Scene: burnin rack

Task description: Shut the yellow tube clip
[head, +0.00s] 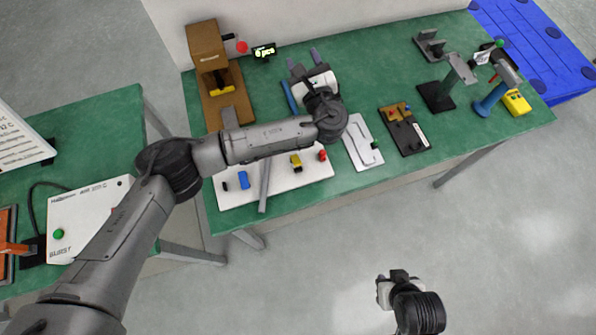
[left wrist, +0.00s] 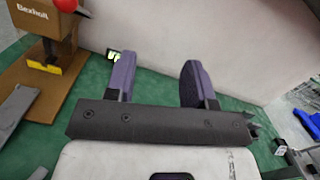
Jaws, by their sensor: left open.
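A small yellow piece (head: 296,161), which looks like the yellow tube clip, sits on the white board (head: 305,177) near the table's front edge. It is too small to tell whether it is open or shut. My left gripper (head: 302,58) is over the back of the green table, beyond the board and well apart from the clip. In the left wrist view its two purple fingers (left wrist: 157,78) are spread with nothing between them. The clip is not in that view. My right gripper (head: 391,277) is low over the floor in front of the table, its fingers unclear.
A brown stand (head: 206,48) with a yellow part is left of my left gripper. A blue piece (head: 243,180) and a red piece (head: 322,155) share the board. A grey-white plate (head: 361,143) and a dark box (head: 405,131) lie to the right. My left arm passes over the board.

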